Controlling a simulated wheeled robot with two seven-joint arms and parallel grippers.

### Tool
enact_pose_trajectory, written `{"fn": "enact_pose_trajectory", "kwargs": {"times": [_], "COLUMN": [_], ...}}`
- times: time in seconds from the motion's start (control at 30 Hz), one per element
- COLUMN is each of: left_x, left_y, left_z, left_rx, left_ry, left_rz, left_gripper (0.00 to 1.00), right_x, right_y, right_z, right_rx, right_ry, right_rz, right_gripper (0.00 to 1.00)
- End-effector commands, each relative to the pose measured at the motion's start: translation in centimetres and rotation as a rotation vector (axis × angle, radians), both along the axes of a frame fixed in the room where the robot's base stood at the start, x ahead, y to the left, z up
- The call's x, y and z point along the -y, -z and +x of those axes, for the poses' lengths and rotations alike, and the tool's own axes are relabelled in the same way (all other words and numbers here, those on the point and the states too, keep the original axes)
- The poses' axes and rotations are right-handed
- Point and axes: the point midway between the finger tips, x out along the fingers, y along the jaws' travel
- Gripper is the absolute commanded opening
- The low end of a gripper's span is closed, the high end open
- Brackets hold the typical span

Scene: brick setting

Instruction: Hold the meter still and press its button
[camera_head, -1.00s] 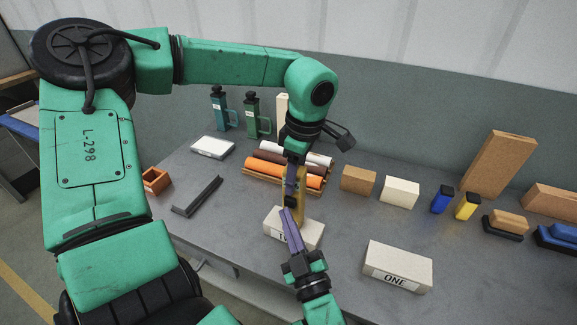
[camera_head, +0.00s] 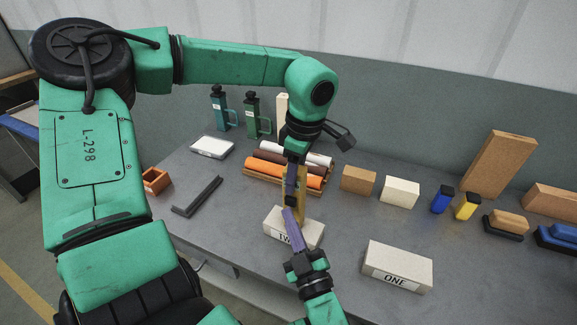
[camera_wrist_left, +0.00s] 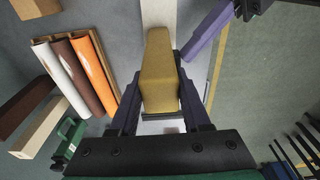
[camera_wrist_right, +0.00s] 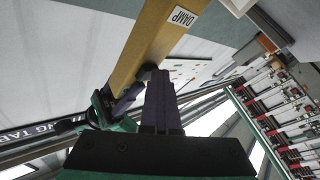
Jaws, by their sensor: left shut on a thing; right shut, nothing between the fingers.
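The meter is a long yellow block (camera_head: 302,196) held upright over the white brick labelled TWO (camera_head: 306,231). My left gripper (camera_head: 292,188) is shut on it from above. In the left wrist view the meter (camera_wrist_left: 160,75) sits between the two fingers. My right gripper (camera_head: 289,212) is shut and empty, its purple fingertips close beside the meter. In the right wrist view the meter (camera_wrist_right: 150,50) shows a DAMP label, and the right fingertips (camera_wrist_right: 156,76) are by its edge. Whether they touch it I cannot tell. I cannot make out the button.
A white brick labelled ONE (camera_head: 398,267) lies to the right on the grey table. Coloured rolls on a wooden rack (camera_head: 285,172) lie behind the meter. A tan brick (camera_head: 358,180) and a cream brick (camera_head: 400,192) stand to the right. A dark angle bar (camera_head: 197,196) lies left.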

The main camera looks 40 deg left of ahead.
Motion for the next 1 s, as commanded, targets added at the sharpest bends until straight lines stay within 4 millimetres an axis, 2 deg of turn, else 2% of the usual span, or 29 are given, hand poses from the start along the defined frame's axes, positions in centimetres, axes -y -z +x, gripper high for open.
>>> {"fn": "enact_pose_trajectory", "kwargs": {"times": [0.03, 0.2, 0.4, 0.73, 1.0], "left_x": [0.0, 0.0, 0.0, 0.0, 0.0], "left_y": [0.1, 0.1, 0.1, 0.1, 0.1], "left_z": [-0.1, -0.1, -0.1, -0.1, -0.1], "left_rx": [-0.003, -0.006, -0.006, -0.003, -0.003], "left_ry": [0.0, 0.0, 0.0, 0.0, 0.0], "left_rz": [0.001, 0.001, 0.001, 0.001, 0.001], "left_gripper": [0.0, 0.0, 0.0, 0.0, 0.0], "right_x": [-0.4, -0.4, -0.4, -0.3, 0.6], "right_y": [-2.1, -2.8, -3.2, -3.2, -3.1], "right_z": [0.2, -0.9, -1.8, -2.1, -4.4], "right_rx": [0.013, 0.011, 0.004, 0.003, 0.004], "right_ry": [0.005, 0.001, -0.002, -0.004, -0.002], "right_rz": [0.038, 0.04, 0.038, 0.038, 0.035], "right_gripper": [0.0, 0.0, 0.0, 0.0, 0.0]}}
